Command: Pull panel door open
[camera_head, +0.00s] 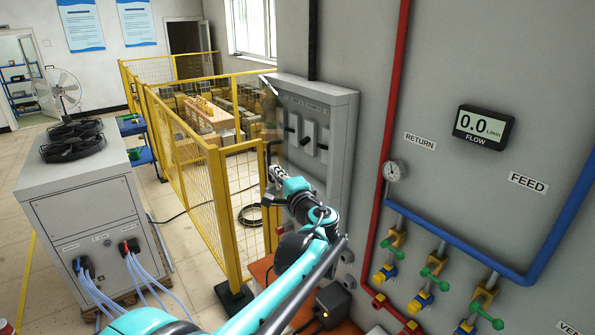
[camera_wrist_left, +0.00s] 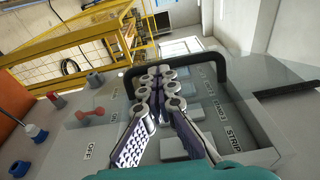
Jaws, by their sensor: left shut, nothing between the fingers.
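The panel (camera_head: 345,140) is a grey wall cabinet with switches, right of the yellow fence in the head view. Its door looks like a clear pane (camera_wrist_left: 260,75), with a black arched handle (camera_wrist_left: 178,59) in the left wrist view. The handle also shows in the head view (camera_head: 268,147), left of the cabinet. How far the door stands from the cabinet is hard to tell. My left gripper (camera_head: 276,172) is shut and empty. In the left wrist view its fingertips (camera_wrist_left: 162,73) lie within the handle's arch; whether they touch it is unclear. My right gripper is not in view.
A yellow mesh fence (camera_head: 213,200) stands close left of my left arm. Red (camera_head: 385,130) and blue pipes (camera_head: 462,245) with valves run along the wall at right. A grey cooling unit (camera_head: 85,225) stands on the left. A dark box (camera_head: 332,303) sits below my arm.

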